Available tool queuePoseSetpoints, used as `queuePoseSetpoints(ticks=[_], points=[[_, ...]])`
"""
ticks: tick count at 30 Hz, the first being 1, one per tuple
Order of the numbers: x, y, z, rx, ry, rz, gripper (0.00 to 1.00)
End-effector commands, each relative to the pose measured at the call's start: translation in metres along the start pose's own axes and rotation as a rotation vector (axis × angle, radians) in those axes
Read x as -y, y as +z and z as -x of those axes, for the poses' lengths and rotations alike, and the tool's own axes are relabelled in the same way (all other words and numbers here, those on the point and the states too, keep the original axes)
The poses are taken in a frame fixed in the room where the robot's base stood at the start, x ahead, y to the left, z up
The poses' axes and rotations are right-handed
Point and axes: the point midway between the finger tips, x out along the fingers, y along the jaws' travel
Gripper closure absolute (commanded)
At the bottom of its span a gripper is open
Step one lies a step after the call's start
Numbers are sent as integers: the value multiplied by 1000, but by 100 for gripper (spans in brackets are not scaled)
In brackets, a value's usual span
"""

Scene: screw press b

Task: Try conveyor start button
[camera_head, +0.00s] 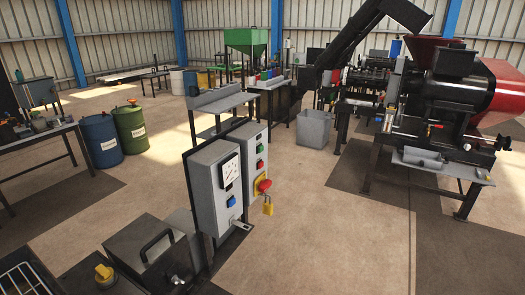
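Two grey control boxes stand side by side on a post near the middle of the head view. The right box (251,176) has a green button (260,148), a red button (260,163) below it and a red mushroom button (264,185) on a yellow plate. A yellow padlock (268,206) hangs at that mushroom button. The left box (206,200) has a white dial gauge (230,170) and a blue button (231,202). I cannot read which button is the conveyor start. A black inclined conveyor-like chute (362,34) rises at the upper right. My gripper is not in view.
A black and red press machine (452,90) stands at right on a metal frame. A grey bin (314,129) stands before it. Blue (101,139) and green (131,129) drums stand at left. A dark lidded unit (150,262) fills the lower left. The floor right of the boxes is clear.

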Motion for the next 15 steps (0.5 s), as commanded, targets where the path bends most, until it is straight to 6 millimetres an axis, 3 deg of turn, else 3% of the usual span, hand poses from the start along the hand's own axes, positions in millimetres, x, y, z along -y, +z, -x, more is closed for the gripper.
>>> queuePoseSetpoints(ticks=[1,3,4,15], points=[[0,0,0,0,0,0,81],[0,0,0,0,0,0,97],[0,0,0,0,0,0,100],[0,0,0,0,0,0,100]])
